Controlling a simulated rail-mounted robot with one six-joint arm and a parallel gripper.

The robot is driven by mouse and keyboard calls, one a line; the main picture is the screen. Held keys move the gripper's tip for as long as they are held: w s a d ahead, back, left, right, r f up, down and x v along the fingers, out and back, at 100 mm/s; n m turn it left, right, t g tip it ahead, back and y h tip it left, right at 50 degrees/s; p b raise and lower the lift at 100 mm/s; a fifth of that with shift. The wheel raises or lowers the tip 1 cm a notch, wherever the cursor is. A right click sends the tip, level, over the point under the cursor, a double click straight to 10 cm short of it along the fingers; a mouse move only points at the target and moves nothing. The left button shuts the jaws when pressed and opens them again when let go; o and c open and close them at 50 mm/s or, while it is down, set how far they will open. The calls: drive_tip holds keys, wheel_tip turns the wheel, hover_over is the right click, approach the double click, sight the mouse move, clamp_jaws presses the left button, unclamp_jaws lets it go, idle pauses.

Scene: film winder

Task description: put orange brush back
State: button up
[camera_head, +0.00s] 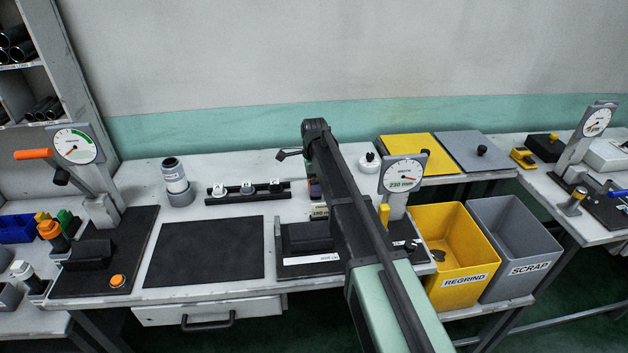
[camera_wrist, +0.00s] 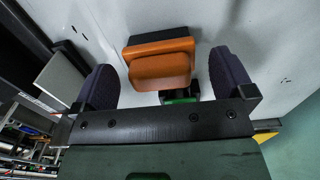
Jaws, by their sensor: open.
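The orange brush (camera_wrist: 160,62) shows in the wrist view as an orange block with a dark part behind it. It sits between the two purple fingers of my gripper (camera_wrist: 163,72), with a visible gap on both sides. The gripper is open and not closed on it. A small green part (camera_wrist: 180,97) shows just below the brush, partly hidden by the gripper body. In the head view my arm hides the brush, and only a bit of a purple finger (camera_head: 314,188) shows beside the arm over the middle of the bench.
A black fixture (camera_head: 306,237) and a dial gauge (camera_head: 403,175) stand close to my arm. A black rail with small knobs (camera_head: 247,191) lies to the left, behind a bare dark mat (camera_head: 204,251). Yellow (camera_head: 462,252) and grey (camera_head: 513,246) bins stand to the right.

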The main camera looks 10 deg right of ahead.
wheel_tip(320, 180, up, 10)
drive_tip(key=p, duration=0.7)
drive_tip(key=shift+f+p, duration=0.2)
drive_tip(key=shift+p, duration=0.15)
drive_tip(key=shift+s+f, duration=0.1)
drive_tip(key=s+n, duration=1.8)
drive_tip(key=s, duration=1.4)
drive_tip(key=shift+s+n, duration=0.15)
drive_tip(key=shift+n, duration=0.25)
drive_tip(key=shift+d+f, duration=0.1)
